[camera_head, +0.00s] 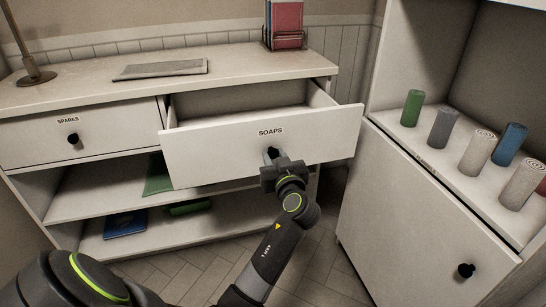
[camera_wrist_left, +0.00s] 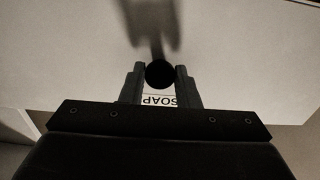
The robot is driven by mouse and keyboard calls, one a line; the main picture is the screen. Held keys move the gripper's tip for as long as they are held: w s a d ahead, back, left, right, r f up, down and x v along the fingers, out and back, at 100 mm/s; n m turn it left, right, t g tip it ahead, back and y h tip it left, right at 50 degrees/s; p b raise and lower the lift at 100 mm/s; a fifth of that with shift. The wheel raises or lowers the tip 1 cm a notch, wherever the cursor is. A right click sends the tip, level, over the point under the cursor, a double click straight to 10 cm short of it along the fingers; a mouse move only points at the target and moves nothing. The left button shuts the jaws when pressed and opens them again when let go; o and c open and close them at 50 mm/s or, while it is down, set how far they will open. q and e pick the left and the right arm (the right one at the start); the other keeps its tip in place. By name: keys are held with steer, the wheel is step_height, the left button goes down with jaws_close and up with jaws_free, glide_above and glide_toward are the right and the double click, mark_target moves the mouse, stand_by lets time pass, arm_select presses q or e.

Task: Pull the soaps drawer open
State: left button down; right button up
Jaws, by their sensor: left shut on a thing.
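The soaps drawer (camera_head: 225,150) has a white front with a SOAPS label (camera_head: 270,132) and stands pulled well out of the white cabinet. Its inside (camera_head: 240,100) shows as empty where I can see it. My left gripper (camera_head: 273,157) is at the middle of the drawer front, shut on the drawer's dark round knob. In the left wrist view the black knob (camera_wrist_left: 159,74) sits between the two fingers, with the label (camera_wrist_left: 160,100) just behind them. My right gripper is not in view.
The closed spares drawer (camera_head: 100,137) with a black knob is at the left. A tall cabinet (camera_head: 420,210) with rolled towels (camera_head: 480,150) stands close at the right of the open drawer. A grey folded cloth (camera_head: 160,69) and a book rack (camera_head: 284,40) are on top.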

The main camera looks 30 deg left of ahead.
arm_select(q)
steer(key=shift+s+d, duration=0.45)
steer(key=shift+d, duration=0.1)
steer(key=c, duration=1.1)
jaws_free()
